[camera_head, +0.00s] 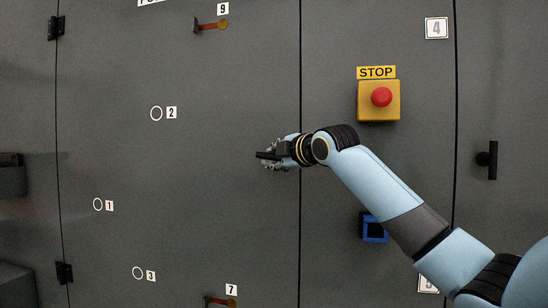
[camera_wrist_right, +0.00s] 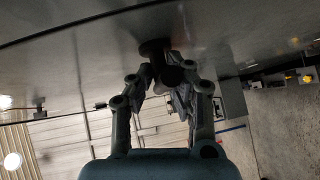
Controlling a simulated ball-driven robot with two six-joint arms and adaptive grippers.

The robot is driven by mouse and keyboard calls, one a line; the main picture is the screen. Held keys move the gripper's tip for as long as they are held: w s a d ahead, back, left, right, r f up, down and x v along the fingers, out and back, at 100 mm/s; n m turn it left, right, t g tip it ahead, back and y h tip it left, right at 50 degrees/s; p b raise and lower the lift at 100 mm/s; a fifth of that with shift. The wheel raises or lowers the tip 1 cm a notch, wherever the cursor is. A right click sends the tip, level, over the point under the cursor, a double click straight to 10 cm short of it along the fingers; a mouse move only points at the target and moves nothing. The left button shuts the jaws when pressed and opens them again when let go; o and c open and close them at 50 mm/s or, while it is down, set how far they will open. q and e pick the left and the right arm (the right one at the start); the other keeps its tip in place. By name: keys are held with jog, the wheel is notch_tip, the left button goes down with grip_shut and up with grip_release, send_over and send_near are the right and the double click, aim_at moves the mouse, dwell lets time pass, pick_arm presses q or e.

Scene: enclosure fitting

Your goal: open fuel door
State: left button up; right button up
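The fuel door (camera_head: 190,190) is a large grey panel in the head view, with black hinges on its left edge and a dark seam on its right. It looks shut, flush with the panels beside it. A short black handle (camera_head: 267,156) sits near its right edge. My right gripper (camera_head: 273,155) is at this handle. In the right wrist view, the fingers of my right gripper (camera_wrist_right: 165,85) close in on both sides of the dark handle (camera_wrist_right: 157,50) and appear to touch it. The fingers hide part of the handle. My left gripper is not in view.
A yellow box with a red STOP button (camera_head: 381,97) is on the panel right of the seam, above my right arm. A blue square fitting (camera_head: 374,229) lies below the arm. Another black handle (camera_head: 487,160) is farther right. Latches (camera_head: 210,25) sit at the door's top and bottom.

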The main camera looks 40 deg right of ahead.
jog(key=shift+f, duration=0.15)
grip_shut()
jog(key=shift+f+m+t+b, duration=0.15)
jog(key=shift+m+t+b, duration=0.45)
jog(key=shift+b, duration=0.35)
jog(key=m+t+b, duration=0.1)
jog(key=m+b, duration=0.1)
jog(key=b, duration=0.1)
jog(key=m+t+h+b, duration=0.1)
jog(key=t+b, duration=0.1)
jog(key=b, duration=0.2)
jog(key=m+t+h+b, duration=0.1)
jog(key=m+b, duration=0.1)
jog(key=b, duration=0.1)
jog(key=shift+f+m+t, duration=0.25)
jog(key=shift+m+t, duration=0.05)
jog(key=shift+r+m+b, duration=0.2)
jog(key=shift+m+b, duration=0.2)
jog(key=shift+b, duration=0.25)
jog(key=o, duration=0.8)
grip_release()
jog(key=shift+d, duration=0.15)
jog(key=shift+o, duration=0.3)
jog(key=shift+r, duration=0.15)
jog(key=shift+s, duration=0.15)
